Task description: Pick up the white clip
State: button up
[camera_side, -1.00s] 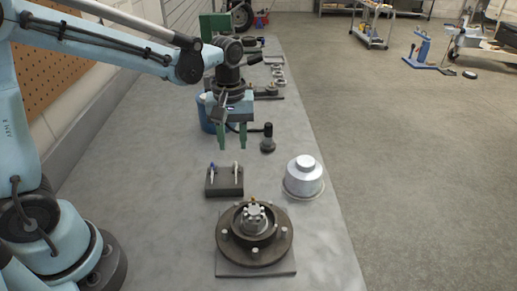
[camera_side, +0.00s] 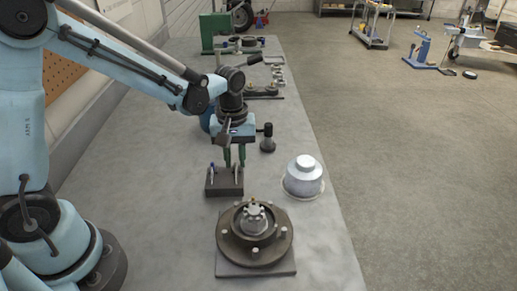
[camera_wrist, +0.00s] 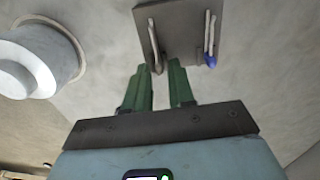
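The white clip (camera_side: 236,172) stands upright at the right end of a dark block (camera_side: 224,188) in the side view. In the wrist view it is at the left of the block (camera_wrist: 179,28), a pale thin piece (camera_wrist: 153,42) with a dark lower end. My gripper (camera_side: 235,163) has green fingers pointing down, just above and behind the block. In the wrist view the fingers (camera_wrist: 159,68) are apart, with the clip's lower end appearing between their tips. I cannot tell whether they touch it.
A blue-tipped clip (camera_side: 212,169) stands at the block's left end, near the fingers. A silver domed part (camera_side: 304,177) is to the right, a round hub on a plate (camera_side: 254,234) in front, and a black upright piece (camera_side: 267,139) behind. The bench's left middle is clear.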

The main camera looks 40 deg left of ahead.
aim_at(236, 162)
grip_shut()
jog(key=shift+r, duration=0.1)
jog(key=shift+r, duration=0.5)
jog(key=r, duration=0.3)
jog(key=shift+s+d+r, duration=0.2)
jog(key=shift+d, duration=0.1)
jog(key=s+d+r, duration=0.6)
jog(key=d+r, duration=0.3)
jog(key=r, duration=0.1)
